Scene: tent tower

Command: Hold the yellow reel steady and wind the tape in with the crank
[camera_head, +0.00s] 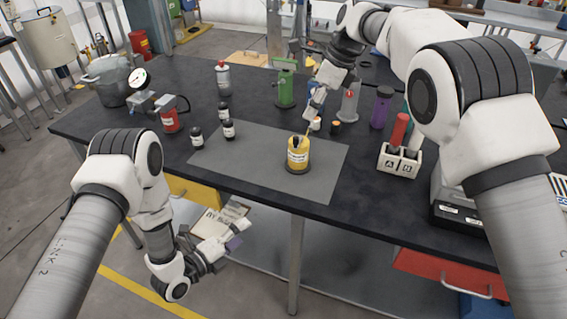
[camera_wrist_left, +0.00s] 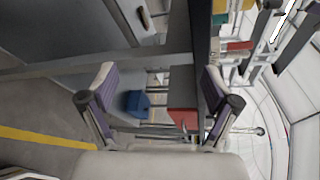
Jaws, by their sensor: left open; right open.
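The yellow reel (camera_head: 298,156) with a pale label stands upright on the grey mat (camera_head: 240,170), near the table's front edge. Something dark sits on top of it; I cannot make out the crank or the tape. My right gripper (camera_head: 306,130) reaches down from behind to the top of the reel. It is open; whether it touches the reel I cannot tell. My left gripper (camera_head: 243,232) is open and empty, in front of the table's edge and away from the reel. Its spread fingers also show in the left wrist view (camera_wrist_left: 157,95), with no reel between them.
Dark small bottles (camera_head: 197,136) stand left of the reel. A green device (camera_head: 286,85), a purple bottle (camera_head: 381,107) and a white A/B holder (camera_head: 399,161) stand behind and right. The mat left of the reel is clear.

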